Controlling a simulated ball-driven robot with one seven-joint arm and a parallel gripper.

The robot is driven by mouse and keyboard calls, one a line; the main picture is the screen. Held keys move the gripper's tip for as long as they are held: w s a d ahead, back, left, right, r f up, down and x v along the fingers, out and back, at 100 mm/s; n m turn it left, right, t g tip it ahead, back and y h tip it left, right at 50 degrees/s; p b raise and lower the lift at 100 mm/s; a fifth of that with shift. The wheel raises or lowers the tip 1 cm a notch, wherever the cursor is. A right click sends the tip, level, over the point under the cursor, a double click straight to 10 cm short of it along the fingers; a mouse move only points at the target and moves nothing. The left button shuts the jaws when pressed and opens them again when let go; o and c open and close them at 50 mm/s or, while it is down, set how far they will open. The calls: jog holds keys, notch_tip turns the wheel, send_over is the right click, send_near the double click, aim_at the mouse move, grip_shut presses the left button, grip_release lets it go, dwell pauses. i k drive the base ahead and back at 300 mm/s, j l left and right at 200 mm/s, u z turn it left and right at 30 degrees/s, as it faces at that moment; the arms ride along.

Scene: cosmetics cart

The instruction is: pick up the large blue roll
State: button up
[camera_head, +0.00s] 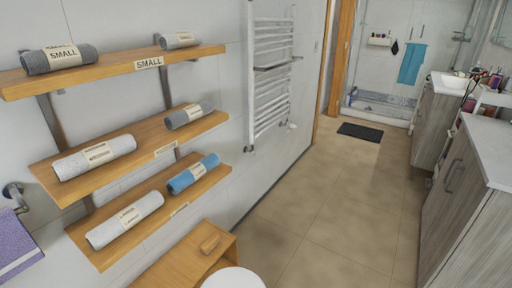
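The blue roll (194,174) lies on the lowest of the wall shelves, toward that shelf's right end. It has a pale label band around its middle. A white roll (125,219) lies to its left on the same lowest shelf (109,252), with a gap between them. My gripper is not in view, and nothing is seen touching the blue roll.
Grey rolls (60,58) and a white roll (95,157) lie on the two shelves above. A wooden box (190,252) stands below the shelves. A towel radiator (271,75) is on the wall, and grey cabinets (466,200) stand at right.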

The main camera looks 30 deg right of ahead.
aim_at(176, 185)
jog(key=i+l+z, duration=0.25)
jog(key=z, duration=0.2)
jog(key=i+l+z, duration=0.1)
jog(key=i+z, duration=0.75)
jog(key=i+l+u, duration=0.1)
jog(key=i, duration=0.55)
jog(key=i+l+u, duration=0.15)
jog(key=i, duration=0.5)
